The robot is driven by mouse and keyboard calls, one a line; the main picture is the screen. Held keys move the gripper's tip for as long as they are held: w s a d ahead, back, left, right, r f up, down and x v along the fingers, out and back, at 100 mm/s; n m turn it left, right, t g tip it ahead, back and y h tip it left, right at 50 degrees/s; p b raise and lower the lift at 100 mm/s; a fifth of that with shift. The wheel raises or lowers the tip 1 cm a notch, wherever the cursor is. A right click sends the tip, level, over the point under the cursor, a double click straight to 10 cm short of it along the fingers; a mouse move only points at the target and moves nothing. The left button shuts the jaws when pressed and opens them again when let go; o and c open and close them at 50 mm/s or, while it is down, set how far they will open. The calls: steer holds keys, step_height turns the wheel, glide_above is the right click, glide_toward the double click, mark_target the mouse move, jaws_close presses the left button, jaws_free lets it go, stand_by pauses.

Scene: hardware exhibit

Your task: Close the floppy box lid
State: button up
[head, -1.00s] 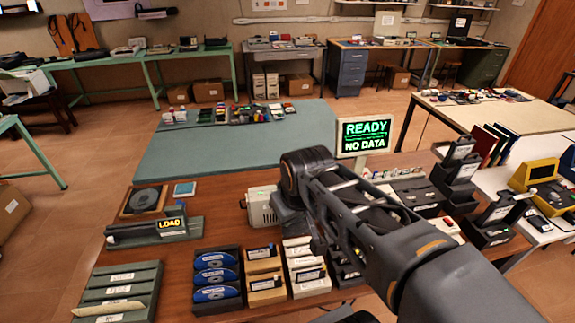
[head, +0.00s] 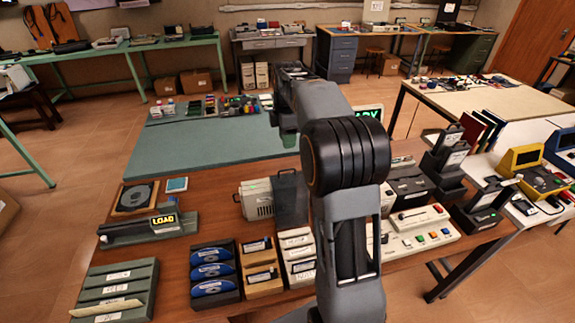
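A dark, smoky upright panel (head: 290,200) stands beside a small beige case (head: 257,199) at mid-table in the head view. It looks like a raised lid, but I cannot tell for sure that it is the floppy box lid. Any box body joined to it is not clear, and my arm covers the area to its right. My gripper (head: 287,132) is at the far end of my arm, above and beyond the panel and over the edge of the green mat, apparently apart from the panel. Its fingers are not clear, so its opening cannot be told.
Disk trays (head: 214,271) and a green-grey file rack (head: 117,287) line the near left. A LOAD unit (head: 150,229) sits behind them. A button panel (head: 420,228) and dark boxes (head: 410,188) stand to the right. The green mat (head: 205,150) has bare room.

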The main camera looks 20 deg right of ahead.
step_height(320, 180, down, 11)
steer(key=shift+s+r+p, duration=0.15)
steer(key=shift+r+p, duration=0.05)
steer(key=shift+p, duration=0.25)
jaws_close()
stand_by(0.5)
